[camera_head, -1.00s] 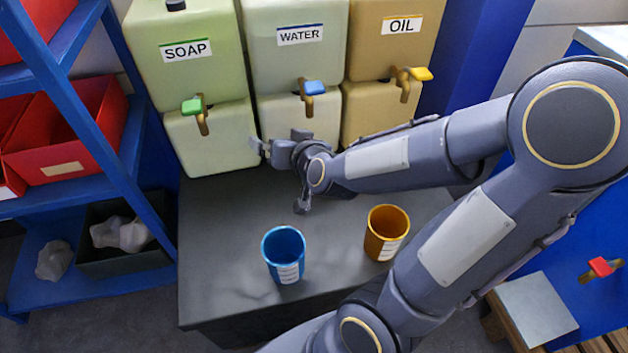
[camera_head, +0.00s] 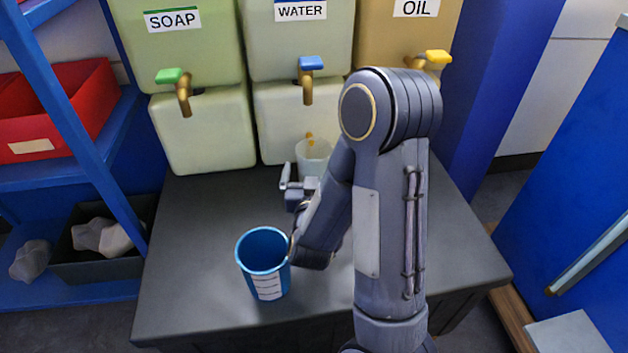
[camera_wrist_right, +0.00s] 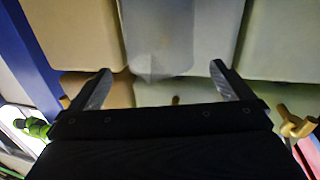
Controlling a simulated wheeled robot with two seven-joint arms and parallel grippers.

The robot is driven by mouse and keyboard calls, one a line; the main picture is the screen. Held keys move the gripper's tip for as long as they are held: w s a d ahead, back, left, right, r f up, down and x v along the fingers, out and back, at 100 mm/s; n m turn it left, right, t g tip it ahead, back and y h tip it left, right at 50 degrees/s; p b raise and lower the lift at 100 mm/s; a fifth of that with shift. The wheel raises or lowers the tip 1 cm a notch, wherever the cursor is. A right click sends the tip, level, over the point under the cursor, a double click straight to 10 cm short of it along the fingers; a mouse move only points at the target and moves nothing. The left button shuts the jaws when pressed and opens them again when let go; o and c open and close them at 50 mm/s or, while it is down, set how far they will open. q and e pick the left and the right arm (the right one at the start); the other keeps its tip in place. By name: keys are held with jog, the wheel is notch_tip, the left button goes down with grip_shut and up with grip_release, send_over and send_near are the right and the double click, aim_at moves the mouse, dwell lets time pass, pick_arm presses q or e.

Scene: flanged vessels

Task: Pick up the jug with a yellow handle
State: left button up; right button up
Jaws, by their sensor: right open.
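A pale translucent jug (camera_head: 314,158) with a small yellow part at its top, likely its handle, stands at the back of the dark table (camera_head: 200,225), in front of the water container. My right gripper (camera_head: 299,180) is just in front of the jug in the head view, and partly overlaps it. In the right wrist view the two fingers are spread wide, with nothing held between them. A faint pale translucent shape (camera_wrist_right: 158,62) shows beyond the gap between the fingers; I cannot tell its outline well. My left gripper is not in view.
A blue cup (camera_head: 262,262) stands at the table's front, close to my right forearm. Soap (camera_head: 205,130), water (camera_head: 275,115) and oil containers with taps line the back. Blue shelving (camera_head: 60,180) with red bins (camera_head: 90,90) stands at left. The table's left part is clear.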

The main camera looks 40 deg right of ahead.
aim_at(314, 153)
jog(key=shift+w+d+f+p, duration=0.25)
jog(key=shift+f+p, duration=0.05)
jog(key=shift+p, duration=0.1)
jog(key=shift+w+d, duration=0.2)
jog(key=shift+w, duration=0.05)
jog(key=p+x, duration=0.1)
jog(key=x, duration=0.4)
jog(key=shift+p, duration=0.35)
jog(key=shift+w+d, duration=0.4)
jog(key=shift+w, duration=0.1)
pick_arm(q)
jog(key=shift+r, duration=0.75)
pick_arm(e)
jog(key=shift+c, duration=0.4)
jog(key=c, duration=1.1)
jog(key=shift+o, duration=0.2)
jog(key=shift+r, duration=0.1)
